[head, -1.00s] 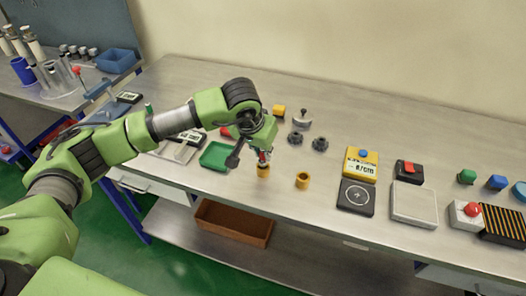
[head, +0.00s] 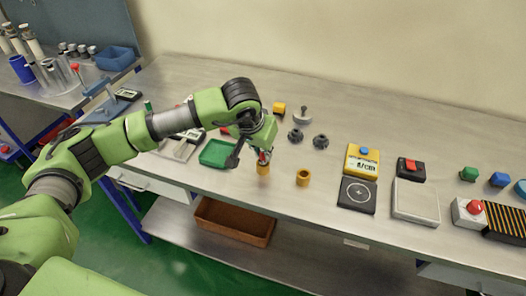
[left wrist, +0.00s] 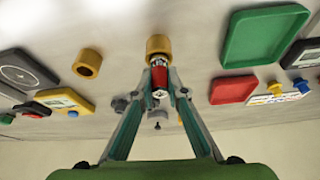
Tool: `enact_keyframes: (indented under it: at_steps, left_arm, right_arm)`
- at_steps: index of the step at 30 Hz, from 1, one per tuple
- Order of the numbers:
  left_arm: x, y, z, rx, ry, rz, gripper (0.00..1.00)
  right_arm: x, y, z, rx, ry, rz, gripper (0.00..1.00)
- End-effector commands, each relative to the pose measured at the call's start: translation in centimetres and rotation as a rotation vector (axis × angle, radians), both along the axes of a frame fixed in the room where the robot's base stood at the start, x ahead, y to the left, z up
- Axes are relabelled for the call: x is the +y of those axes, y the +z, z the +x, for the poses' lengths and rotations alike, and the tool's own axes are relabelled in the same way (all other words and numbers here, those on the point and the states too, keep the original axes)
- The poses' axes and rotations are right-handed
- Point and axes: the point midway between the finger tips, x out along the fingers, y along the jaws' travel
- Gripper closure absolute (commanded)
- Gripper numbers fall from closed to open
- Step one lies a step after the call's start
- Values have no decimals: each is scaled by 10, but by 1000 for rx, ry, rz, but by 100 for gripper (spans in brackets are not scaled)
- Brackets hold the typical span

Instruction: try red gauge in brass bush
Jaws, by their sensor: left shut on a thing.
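My left gripper (left wrist: 160,88) is shut on the red gauge (left wrist: 159,76), a red body with silver ends. The gauge's far silver end meets a brass bush (left wrist: 158,46) in the left wrist view. In the head view the gauge is mostly hidden by the gripper (head: 263,153), right above that bush (head: 263,169) on the table. I cannot tell how far the end is inside the bore. A second brass bush (head: 303,178) stands apart to the right, its open bore showing in the left wrist view (left wrist: 88,63). My right gripper is out of view.
A green tray (head: 219,153) lies left of the gripper, and dark knobbed parts (head: 320,142) stand behind it. To the right are a yellow display box (head: 362,161), a black pad (head: 356,195) and a grey plate (head: 415,202). The front table edge is close to the bushes.

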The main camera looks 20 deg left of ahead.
Motion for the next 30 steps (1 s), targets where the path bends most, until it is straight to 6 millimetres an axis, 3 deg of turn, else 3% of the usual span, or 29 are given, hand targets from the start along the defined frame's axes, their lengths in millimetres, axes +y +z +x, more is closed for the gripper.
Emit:
enact_keyframes:
  at_steps: [30]
  left_arm:
    - [0, -6, 0, -1, 0, 0, 100]
  right_arm:
    - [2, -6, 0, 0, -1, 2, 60]
